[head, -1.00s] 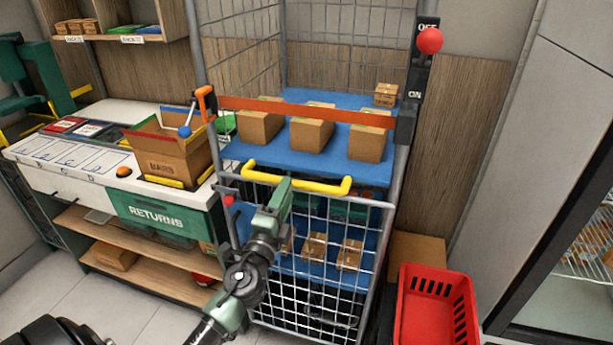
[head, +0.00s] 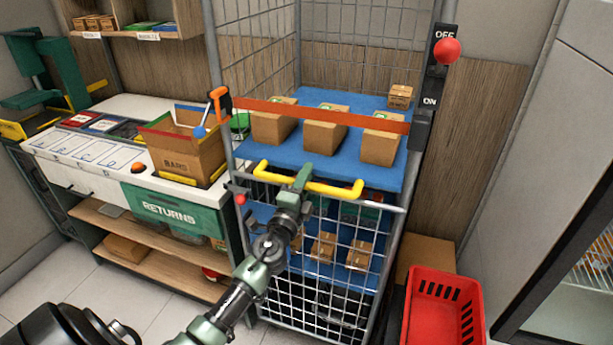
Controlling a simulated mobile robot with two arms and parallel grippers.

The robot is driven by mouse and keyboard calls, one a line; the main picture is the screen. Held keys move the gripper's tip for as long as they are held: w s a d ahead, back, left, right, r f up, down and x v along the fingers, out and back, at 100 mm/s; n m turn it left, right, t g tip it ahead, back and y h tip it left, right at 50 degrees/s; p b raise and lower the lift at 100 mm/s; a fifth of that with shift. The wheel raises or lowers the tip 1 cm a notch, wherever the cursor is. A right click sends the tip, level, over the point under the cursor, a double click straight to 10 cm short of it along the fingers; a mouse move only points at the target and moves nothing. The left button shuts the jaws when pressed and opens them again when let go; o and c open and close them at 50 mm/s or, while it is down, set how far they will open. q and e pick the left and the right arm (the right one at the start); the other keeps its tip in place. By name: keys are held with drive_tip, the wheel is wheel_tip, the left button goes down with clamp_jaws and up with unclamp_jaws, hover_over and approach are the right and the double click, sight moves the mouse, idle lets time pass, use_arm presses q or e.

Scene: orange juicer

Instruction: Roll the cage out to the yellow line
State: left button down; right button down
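The cage (head: 383,257) is a tall wire roll cage against the back wall, with blue shelves (head: 340,165) holding brown boxes. An orange strap (head: 320,117) runs across its front. A bent yellow handle (head: 340,188) sits on top of its lower front mesh. My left gripper (head: 304,172) reaches up from below and overlaps the middle of the handle, its tip showing just above the bar. The fingers are seen edge-on, so I cannot tell whether they are closed around it. No yellow line on the floor is in view. My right gripper is out of view.
A white counter (head: 88,165) with a green RETURNS drawer (head: 166,212) stands close on the cage's left. A red basket (head: 425,318) and a brown box (head: 427,257) are close on its right. Pale floor tiles (head: 152,305) are clear at front left.

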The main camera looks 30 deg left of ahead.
use_arm(q)
drive_tip(key=shift+w+r, duration=0.1)
drive_tip(key=shift+r, duration=0.4)
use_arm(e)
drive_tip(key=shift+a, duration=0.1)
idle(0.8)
use_arm(q)
drive_tip(key=shift+f, duration=0.15)
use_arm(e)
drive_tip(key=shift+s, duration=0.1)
